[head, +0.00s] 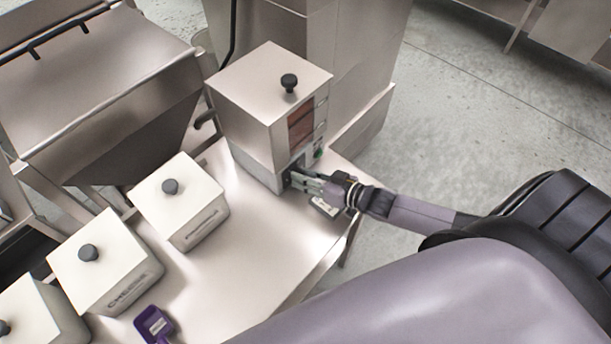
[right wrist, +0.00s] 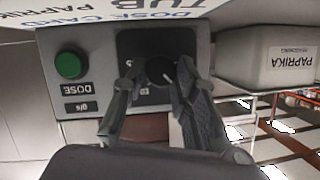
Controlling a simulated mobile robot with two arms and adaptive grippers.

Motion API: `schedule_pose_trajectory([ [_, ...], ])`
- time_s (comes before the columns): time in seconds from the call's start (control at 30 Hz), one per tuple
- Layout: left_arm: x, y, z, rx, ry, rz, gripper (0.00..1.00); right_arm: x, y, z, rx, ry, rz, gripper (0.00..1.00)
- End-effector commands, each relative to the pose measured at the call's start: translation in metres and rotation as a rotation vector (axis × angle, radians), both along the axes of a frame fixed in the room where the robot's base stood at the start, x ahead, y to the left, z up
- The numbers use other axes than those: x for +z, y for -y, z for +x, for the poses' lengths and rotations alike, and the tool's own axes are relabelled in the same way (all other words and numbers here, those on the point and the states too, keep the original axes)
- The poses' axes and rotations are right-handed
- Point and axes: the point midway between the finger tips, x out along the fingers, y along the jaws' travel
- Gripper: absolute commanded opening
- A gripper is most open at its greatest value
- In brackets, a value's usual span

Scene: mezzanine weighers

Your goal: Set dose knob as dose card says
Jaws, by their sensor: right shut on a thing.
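The dosing machine (head: 270,90) is a steel box with its control panel low on the front. In the right wrist view, upside down, the panel (right wrist: 85,110) has a round black dose knob (right wrist: 160,70) with a pale pointer line on a dark dial plate. My right gripper (head: 297,178) reaches the panel, its two fingers (right wrist: 156,80) shut on the knob from both sides. The fingers hide parts of the dial marks. The dose card (head: 325,207) lies on the table by the panel; its words "DOSE CARD" and "TUB PAPRIKA" show, cut off (right wrist: 170,12). Its dose value is not readable. My left gripper is out of view.
A green button (right wrist: 69,65) marked DOSE sits beside the dial. The paprika tub (right wrist: 280,55) stands close to the panel. Several white lidded tubs (head: 105,262) line the steel table (head: 245,255), with a purple scoop (head: 153,325) in front. The table's middle is clear.

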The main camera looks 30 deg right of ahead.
Motion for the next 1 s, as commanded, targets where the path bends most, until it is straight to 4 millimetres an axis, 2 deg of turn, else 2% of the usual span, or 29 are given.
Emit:
schedule_pose_trajectory([
  [0.3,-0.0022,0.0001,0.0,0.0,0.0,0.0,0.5,-0.0006,0.001,0.0006,0.0,-0.03,0.085,0.0],
  [0.77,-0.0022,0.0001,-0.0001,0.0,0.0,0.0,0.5,-0.0004,0.0009,0.0006,0.001,-0.033,0.096,0.0],
  [0.8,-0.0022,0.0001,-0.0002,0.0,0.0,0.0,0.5,-0.0004,0.0008,0.0005,0.001,-0.033,0.096,0.29],
  [1.0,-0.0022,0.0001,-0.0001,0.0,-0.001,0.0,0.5,-0.0004,0.0007,0.0004,0.001,-0.033,0.096,0.42],
])
